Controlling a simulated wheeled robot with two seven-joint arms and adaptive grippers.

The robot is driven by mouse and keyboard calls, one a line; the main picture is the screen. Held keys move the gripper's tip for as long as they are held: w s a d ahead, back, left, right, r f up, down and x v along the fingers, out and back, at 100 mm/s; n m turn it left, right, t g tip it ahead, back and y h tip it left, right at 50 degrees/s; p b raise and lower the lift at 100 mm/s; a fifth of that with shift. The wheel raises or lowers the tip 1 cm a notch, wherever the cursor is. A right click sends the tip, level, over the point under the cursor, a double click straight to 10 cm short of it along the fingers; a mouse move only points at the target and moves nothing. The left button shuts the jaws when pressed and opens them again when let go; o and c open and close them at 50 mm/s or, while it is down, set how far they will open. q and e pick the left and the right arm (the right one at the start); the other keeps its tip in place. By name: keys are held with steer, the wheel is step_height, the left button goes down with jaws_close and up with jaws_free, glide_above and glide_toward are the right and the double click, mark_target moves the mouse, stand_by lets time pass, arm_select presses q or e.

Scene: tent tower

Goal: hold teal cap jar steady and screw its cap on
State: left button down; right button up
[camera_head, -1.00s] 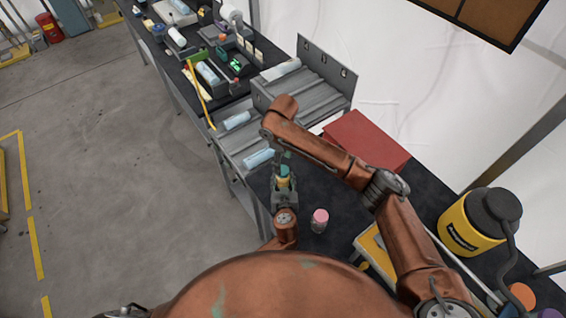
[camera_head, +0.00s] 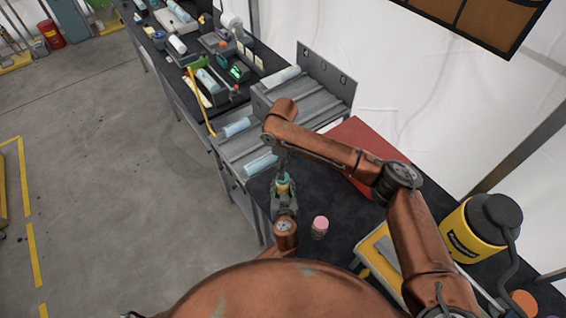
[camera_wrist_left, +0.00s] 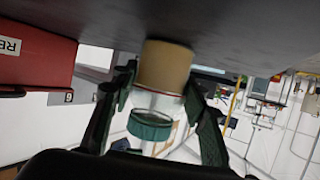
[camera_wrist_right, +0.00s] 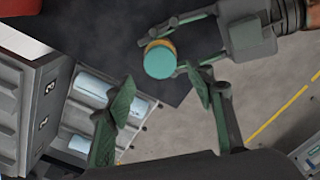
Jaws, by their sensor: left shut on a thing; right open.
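The jar (camera_wrist_left: 163,68) has tan contents in its lower part and stands upright on the dark table. My left gripper (camera_head: 284,196) is shut around its side; the fingers also show on both sides of it in the left wrist view (camera_wrist_left: 160,100). The teal cap (camera_wrist_right: 158,61) sits on top of the jar. It also shows in the left wrist view (camera_wrist_left: 150,126). I cannot tell how tightly it is seated. My right gripper (camera_wrist_right: 162,98) is open and empty, pointing down near the cap, with the cap beyond its fingertips and not between them.
A pink-capped jar (camera_head: 320,223) stands right of my left gripper. A red box (camera_head: 362,140) lies behind my right forearm. A grey rack (camera_head: 300,95) with pale blue rolls stands beyond. A yellow canister (camera_head: 470,232) is at the right. Dark tabletop is free around the pink-capped jar.

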steer(key=shift+f, duration=3)
steer(key=shift+c, duration=0.4)
steer(key=c, duration=1.1)
steer(key=o, duration=1.3)
steer(key=shift+o, duration=0.2)
step_height(320, 180, up, 12)
arm_select(q)
steer(key=c, duration=1.1)
jaws_free()
